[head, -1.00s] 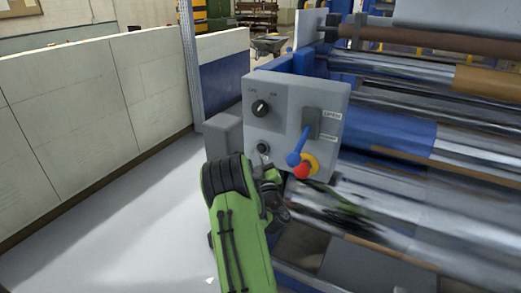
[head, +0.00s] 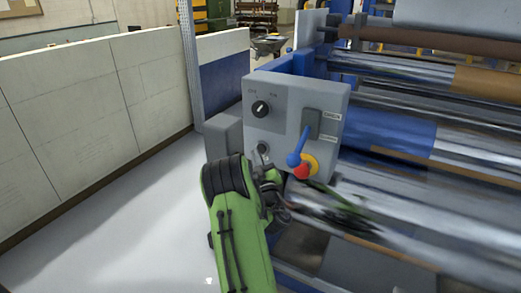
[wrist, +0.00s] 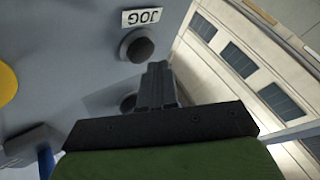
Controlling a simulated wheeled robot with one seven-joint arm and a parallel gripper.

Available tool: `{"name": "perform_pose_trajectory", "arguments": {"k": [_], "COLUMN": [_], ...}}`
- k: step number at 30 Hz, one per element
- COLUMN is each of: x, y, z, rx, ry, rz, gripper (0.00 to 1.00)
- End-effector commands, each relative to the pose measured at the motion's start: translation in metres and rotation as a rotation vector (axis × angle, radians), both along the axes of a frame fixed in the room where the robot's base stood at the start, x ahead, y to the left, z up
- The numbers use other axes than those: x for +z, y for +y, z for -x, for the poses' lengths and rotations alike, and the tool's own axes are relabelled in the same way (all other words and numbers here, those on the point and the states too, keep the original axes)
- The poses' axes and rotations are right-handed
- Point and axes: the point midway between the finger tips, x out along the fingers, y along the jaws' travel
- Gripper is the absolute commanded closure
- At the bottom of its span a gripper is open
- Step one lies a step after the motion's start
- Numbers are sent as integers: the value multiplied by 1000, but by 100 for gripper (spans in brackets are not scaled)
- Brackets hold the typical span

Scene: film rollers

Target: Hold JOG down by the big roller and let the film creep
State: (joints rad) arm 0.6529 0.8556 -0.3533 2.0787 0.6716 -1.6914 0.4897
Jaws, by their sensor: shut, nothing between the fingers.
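The grey control panel (head: 285,90) stands at the left end of the roller machine. In the wrist view the JOG label (wrist: 141,17) appears upside down, with the round black JOG button (wrist: 138,47) beside it. My gripper (wrist: 157,66) is shut and empty, its fingertips close to this button; I cannot tell whether they touch it. In the head view a dark button (head: 263,148) shows low on the panel, with my gripper (head: 263,155) in front of it. The big shiny roller (head: 440,225) at the right is blurred.
The panel also has a rotary knob (head: 260,108), a blue-ended lever (head: 294,160) and a red stop button (head: 302,171) on yellow, close right of my gripper. A pale wall (head: 85,110) runs along the left, with clear floor (head: 120,220) before it.

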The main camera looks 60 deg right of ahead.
Motion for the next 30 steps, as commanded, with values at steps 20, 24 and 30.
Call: {"name": "perform_pose_trajectory", "arguments": {"k": [20,24,30], "x": [1,1,1], "y": [-8,-10,-13], "z": [0,-1,-1], "rx": [-1,-1,-1], "ry": [-1,0,0], "rz": [0,-1,-1], "gripper": [100,100,100]}}
